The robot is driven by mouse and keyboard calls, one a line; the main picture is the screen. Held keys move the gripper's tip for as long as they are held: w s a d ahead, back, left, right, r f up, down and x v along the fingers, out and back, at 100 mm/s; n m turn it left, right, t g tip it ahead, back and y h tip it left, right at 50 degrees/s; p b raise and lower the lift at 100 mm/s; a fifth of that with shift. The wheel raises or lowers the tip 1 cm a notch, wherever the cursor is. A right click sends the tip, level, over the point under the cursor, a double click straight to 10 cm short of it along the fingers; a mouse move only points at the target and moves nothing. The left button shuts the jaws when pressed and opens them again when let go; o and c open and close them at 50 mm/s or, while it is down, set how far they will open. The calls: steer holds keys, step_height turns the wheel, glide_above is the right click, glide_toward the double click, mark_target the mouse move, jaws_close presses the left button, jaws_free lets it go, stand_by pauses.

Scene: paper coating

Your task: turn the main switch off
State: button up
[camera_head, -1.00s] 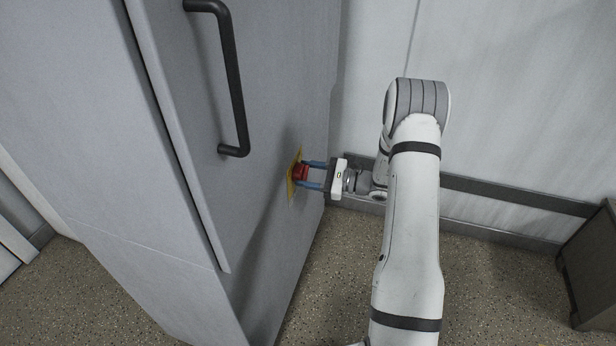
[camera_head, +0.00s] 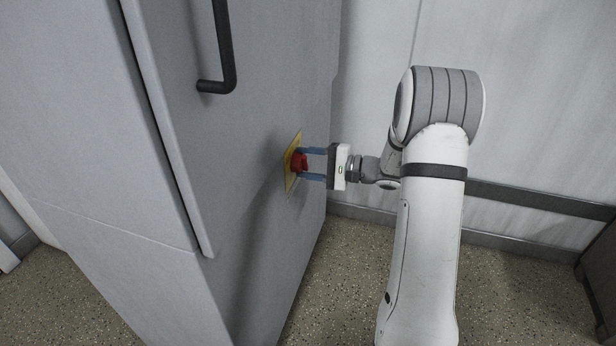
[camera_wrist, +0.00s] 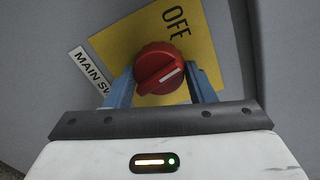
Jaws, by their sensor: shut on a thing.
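The main switch is a red round knob (camera_wrist: 158,68) with a white mark on its grip bar, on a yellow plate (camera_wrist: 207,60). The mark points right and slightly up in the wrist view. The word OFF is printed above and right of the knob, turned sideways. A white label (camera_wrist: 90,70) reading "MAIN SW" is partly hidden by a finger. In the head view the knob (camera_head: 299,162) sits on the cabinet's right-hand face. My gripper (camera_head: 304,164) is shut on the knob, its blue fingers on opposite sides of it.
The tall grey cabinet (camera_head: 170,170) fills the left, with a black handle (camera_head: 225,45) on its face. A wall with a dark rail (camera_head: 540,199) stands behind my arm. A dark unit (camera_head: 598,265) is at the far right. Speckled floor (camera_head: 340,290) is clear.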

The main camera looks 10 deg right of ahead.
steer(key=n+b, duration=0.2)
steer(key=b, duration=0.1)
steer(key=n+b, duration=0.1)
steer(key=b, duration=0.2)
steer(key=shift+f+n+b, duration=0.3)
steer(key=shift+n, duration=0.1)
steer(key=n+b, duration=0.2)
steer(key=b, duration=0.1)
steer(key=shift+r+h, duration=0.25)
steer(key=shift+h, duration=0.05)
steer(key=shift+r, duration=0.1)
steer(key=o, duration=1)
steer(key=shift+s, duration=0.1)
